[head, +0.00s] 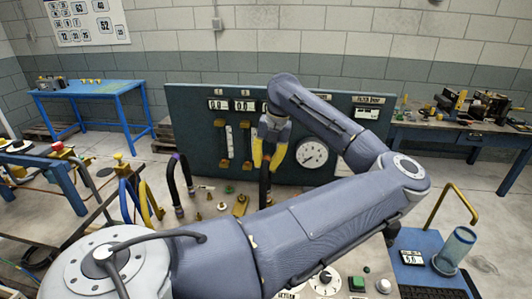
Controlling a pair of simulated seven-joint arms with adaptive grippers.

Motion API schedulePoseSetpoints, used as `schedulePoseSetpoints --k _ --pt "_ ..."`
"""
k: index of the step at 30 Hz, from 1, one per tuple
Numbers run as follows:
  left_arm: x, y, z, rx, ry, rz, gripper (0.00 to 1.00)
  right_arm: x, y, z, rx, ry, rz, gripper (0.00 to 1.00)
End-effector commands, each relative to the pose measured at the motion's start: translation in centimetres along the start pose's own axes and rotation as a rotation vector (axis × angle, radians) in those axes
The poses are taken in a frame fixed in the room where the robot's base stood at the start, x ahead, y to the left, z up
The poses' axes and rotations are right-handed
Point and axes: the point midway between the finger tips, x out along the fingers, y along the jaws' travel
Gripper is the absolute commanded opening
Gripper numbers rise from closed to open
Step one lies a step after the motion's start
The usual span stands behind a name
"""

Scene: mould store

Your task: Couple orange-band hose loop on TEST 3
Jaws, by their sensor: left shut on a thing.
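My left gripper (268,152), with yellow fingers, is shut on a dark hose loop (265,187) in front of the test panel. The hose hangs below the fingers; its band colour is too small to tell. The dark green panel (195,130) carries number displays along its top; the third from the left is partly hidden behind my arm. No TEST 3 label can be read. A black hose loop with a purple band (172,186) stands to the left, beside a yellow hose (148,205) and a blue hose (124,200). My right gripper is not in view.
Several brass fittings lie before the panel, near a yellow one (240,205). A round gauge (312,153) sits on the panel. A blue tray (420,240) with a clear cylinder (454,248) is at the lower right. My left arm covers much of the foreground.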

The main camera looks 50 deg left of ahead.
Motion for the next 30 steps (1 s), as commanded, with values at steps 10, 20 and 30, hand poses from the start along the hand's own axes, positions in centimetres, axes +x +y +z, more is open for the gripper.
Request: schedulePoseSetpoints --k 10,20,30 --pt "0.04 -0.01 0.00 0.000 0.000 0.000 0.00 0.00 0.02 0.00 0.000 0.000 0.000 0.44" --pt "0.36 -0.06 -0.01 0.000 0.000 0.001 0.00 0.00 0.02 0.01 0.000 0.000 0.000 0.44" --pt "0.69 -0.14 0.00 0.000 0.000 0.001 0.00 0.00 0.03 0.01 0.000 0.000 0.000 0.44"
